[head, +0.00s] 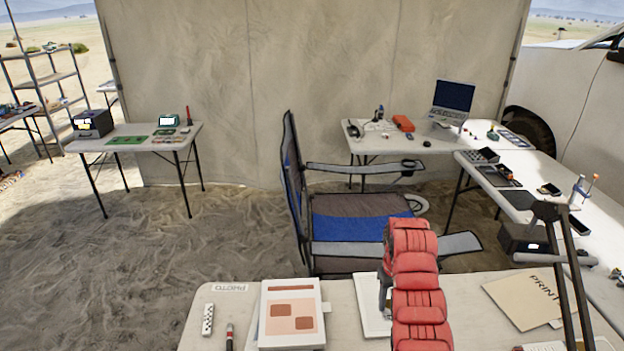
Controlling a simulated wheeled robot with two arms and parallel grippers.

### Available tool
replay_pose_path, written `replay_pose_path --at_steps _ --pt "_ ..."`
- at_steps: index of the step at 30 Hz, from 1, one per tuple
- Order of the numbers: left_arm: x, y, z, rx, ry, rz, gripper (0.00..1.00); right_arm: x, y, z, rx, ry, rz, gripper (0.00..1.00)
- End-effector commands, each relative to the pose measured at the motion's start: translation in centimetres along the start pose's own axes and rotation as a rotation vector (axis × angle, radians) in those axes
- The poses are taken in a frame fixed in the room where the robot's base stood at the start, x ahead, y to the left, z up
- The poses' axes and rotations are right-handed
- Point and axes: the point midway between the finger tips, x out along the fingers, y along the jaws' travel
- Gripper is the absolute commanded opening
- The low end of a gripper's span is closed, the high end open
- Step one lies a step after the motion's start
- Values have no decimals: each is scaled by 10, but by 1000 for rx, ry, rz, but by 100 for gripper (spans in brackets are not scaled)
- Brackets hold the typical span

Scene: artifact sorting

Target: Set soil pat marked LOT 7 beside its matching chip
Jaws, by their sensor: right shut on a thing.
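My right gripper (384,299) is a grey shape beside the red padded sleeve of my arm, low over a white tray or sheet (369,312) on the near table. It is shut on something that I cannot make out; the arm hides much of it. A pale chart or book (293,338) with reddish-brown patches lies to the left of the gripper. I cannot read a LOT 7 mark anywhere, and no soil pat shows clearly. My left gripper is not in view.
The near table (203,311) also holds a PHOTO label (229,287), a white dotted strip (208,319), a dark pen-like tool (229,337) and a PRINT folder (524,298). A camp chair (345,227) stands behind it. A laptop (451,99) sits on the back table.

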Motion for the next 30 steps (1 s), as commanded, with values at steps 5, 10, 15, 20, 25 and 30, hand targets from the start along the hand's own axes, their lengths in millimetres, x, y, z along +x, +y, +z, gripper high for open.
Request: replay_pose_path --at_steps 5,10,15,20,25,30 --pt "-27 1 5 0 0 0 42 -22 3 -15 82 1 -6 0" --pt "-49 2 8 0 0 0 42 -42 1 -21 161 1 -6 0" --pt "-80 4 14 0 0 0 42 -55 -20 -17 238 -2 -4 0" --pt "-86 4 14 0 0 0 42 -63 -31 -10 263 -4 0 0" --pt "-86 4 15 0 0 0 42 -66 -34 -8 268 -6 1 0" --pt "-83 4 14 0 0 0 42 -65 -32 -10 264 -7 2 0"
